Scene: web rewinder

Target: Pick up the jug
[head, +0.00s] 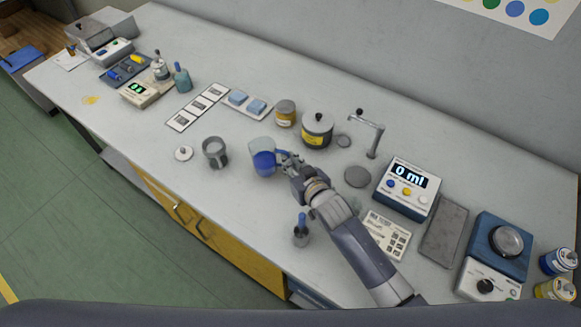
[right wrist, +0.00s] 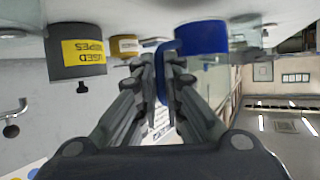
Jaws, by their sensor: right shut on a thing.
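The jug (head: 264,161) is a clear vessel with blue in its lower part and a blue handle. It stands upright near the middle of the bench in the head view. My right gripper (head: 285,160) reaches it from the right and is shut on its handle. In the upside-down right wrist view, the blue part of the jug (right wrist: 203,37) is at the top, and its handle (right wrist: 163,78) is between the two fingers (right wrist: 165,70). I cannot tell whether its base touches the bench. My left gripper is not in view.
A grey metal mug (head: 215,152) stands left of the jug. A yellow-labelled pot (head: 317,130) and an amber jar (head: 285,113) stand behind. A small pot with a blue-handled tool (head: 301,236) is in front. A dispenser reading 0 ml (head: 406,188) is at right.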

